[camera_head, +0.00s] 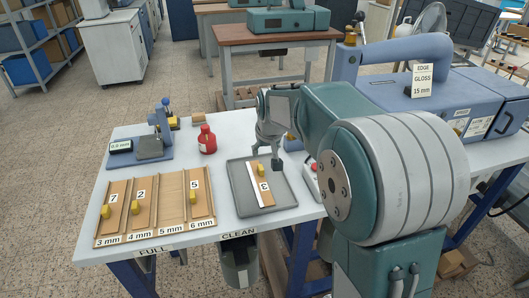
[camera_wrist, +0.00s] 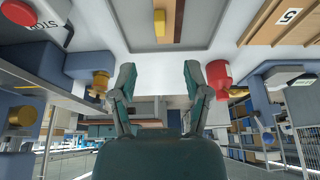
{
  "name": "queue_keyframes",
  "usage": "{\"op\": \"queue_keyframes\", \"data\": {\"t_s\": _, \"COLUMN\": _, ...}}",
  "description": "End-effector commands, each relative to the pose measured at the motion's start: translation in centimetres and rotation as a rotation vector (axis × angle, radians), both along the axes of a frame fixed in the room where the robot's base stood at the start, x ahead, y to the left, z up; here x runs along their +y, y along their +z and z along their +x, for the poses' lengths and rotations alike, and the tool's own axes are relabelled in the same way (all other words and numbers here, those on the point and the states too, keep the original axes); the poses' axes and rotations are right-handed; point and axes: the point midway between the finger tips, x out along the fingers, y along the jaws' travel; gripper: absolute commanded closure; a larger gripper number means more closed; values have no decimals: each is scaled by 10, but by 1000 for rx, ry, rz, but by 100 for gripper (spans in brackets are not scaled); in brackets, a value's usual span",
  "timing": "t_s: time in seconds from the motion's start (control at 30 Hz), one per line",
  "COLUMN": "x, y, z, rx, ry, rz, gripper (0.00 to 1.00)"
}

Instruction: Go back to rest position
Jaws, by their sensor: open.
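My gripper (camera_head: 266,157) is open and empty above the back part of the grey tray (camera_head: 285,201) in the head view. Its two spread fingers also show in the wrist view (camera_wrist: 158,74), with nothing between them. In the tray lies a wooden plate numbered 3 (camera_head: 266,199) with a yellow knob and a white strip along one side. The fingers are apart from the knob. In the wrist view, the tray's rim (camera_wrist: 216,30) and a yellow knob (camera_wrist: 159,22) lie beyond the fingertips.
A wooden rack (camera_head: 172,205) holds plates numbered 7, 2 and 5; its 5 mm slot looks empty. A red bottle (camera_head: 207,140) stands left of my gripper. A small gauge stand (camera_head: 153,148) is at the table's left back. A blue machine (camera_head: 430,100) fills the right side.

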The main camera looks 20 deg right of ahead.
Motion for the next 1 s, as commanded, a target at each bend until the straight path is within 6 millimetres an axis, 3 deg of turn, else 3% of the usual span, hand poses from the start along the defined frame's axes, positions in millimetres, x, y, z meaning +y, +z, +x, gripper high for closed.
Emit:
{"op": "queue_keyframes", "data": {"t_s": 0.2, "x": 0, "y": 3, "z": -3, "rx": -3, "ry": 0, "rz": 0, "gripper": 38}}
{"op": "queue_keyframes", "data": {"t_s": 0.33, "x": 2, "y": 20, "z": -27, "rx": -14, "ry": 1, "rz": 0, "gripper": 38}}
{"op": "queue_keyframes", "data": {"t_s": 0.5, "x": 6, "y": 48, "z": -83, "rx": -33, "ry": 1, "rz": 0, "gripper": 38}}
{"op": "queue_keyframes", "data": {"t_s": 0.7, "x": 10, "y": 66, "z": -151, "rx": -54, "ry": 1, "rz": 0, "gripper": 38}}
{"op": "queue_keyframes", "data": {"t_s": 1.0, "x": 13, "y": 64, "z": -251, "rx": -85, "ry": 1, "rz": 0, "gripper": 38}}
